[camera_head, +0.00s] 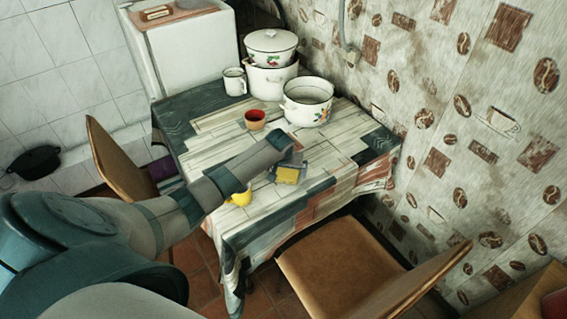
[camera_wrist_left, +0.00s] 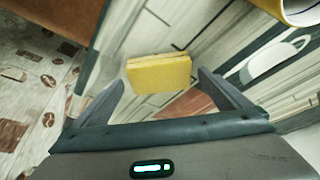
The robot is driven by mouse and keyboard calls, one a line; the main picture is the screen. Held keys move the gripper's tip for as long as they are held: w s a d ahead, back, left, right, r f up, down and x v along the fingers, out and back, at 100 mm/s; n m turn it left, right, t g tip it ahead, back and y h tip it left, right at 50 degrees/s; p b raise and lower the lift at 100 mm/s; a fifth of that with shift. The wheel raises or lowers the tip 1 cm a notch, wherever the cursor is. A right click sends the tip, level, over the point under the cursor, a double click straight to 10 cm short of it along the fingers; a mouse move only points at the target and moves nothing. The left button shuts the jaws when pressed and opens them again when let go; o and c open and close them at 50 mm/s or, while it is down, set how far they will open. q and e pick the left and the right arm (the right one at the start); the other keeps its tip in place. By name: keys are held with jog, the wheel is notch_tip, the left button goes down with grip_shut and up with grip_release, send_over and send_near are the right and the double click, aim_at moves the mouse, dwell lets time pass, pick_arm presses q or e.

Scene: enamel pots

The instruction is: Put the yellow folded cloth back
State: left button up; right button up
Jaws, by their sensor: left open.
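The yellow folded cloth (camera_head: 287,175) lies on the patterned tablecloth (camera_head: 330,165) of the table, near its front right part. In the left wrist view the cloth (camera_wrist_left: 158,74) shows as a flat yellow block between and beyond the fingertips. My left gripper (camera_head: 290,167) reaches over the table, right at the cloth, and partly hides it in the head view. In the left wrist view this gripper (camera_wrist_left: 161,82) is open, with one finger on each side of the cloth and a gap to each. My right gripper is not in view.
A yellow cup (camera_head: 240,196) is left of the cloth, beside my arm. A red cup (camera_head: 255,119), a white mug (camera_head: 234,82), an open enamel pot (camera_head: 307,103) and stacked lidded pots (camera_head: 271,72) stand farther back. Chairs (camera_head: 345,265) flank the table. The wall borders the right.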

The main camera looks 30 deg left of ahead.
pick_arm(q)
jog(key=b+v, duration=0.1)
jog(key=v, duration=1)
jog(key=shift+r+b, duration=0.3)
jog(key=shift+s, duration=0.1)
dwell(0.3)
